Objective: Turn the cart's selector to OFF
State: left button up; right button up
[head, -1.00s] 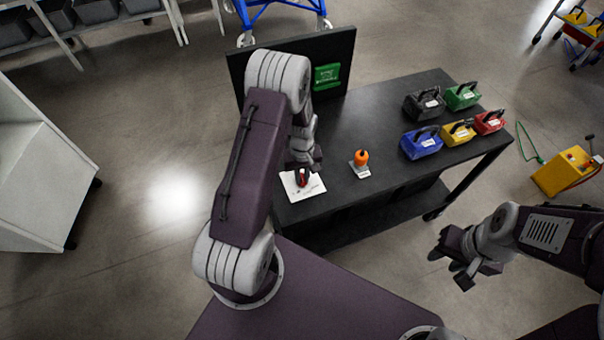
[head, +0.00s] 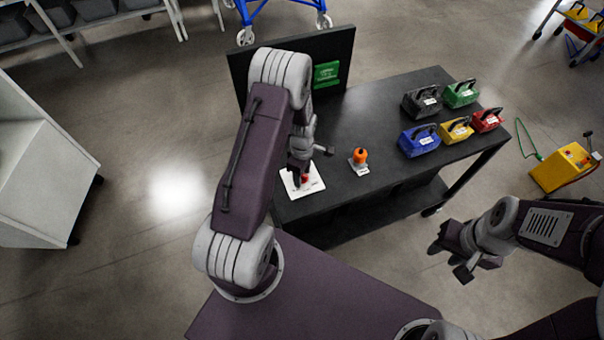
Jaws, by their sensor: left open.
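The selector (head: 306,178) shows as a small red part on a white plate (head: 313,187) at the near left of the black cart (head: 375,112). My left gripper (head: 314,164) is open just above the plate, close to the red part. The arm hides part of the plate, and I cannot tell whether a finger touches the selector. The plate's markings are too small to read. My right gripper (head: 452,258) hangs over the floor to the right of the cart, away from the selector; its jaw gap is unclear.
An orange knob on a small base (head: 360,157) stands right of the plate. Several coloured boxes with handles, including a blue one (head: 419,141), sit at the cart's right end. A black upright panel with a green label (head: 326,74) rises at the back left.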

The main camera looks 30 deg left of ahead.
pick_arm(q)
jog(key=shift+r, duration=0.1)
notch_tip(320, 180, up, 5)
jog(key=p, duration=0.4)
dwell(0.6)
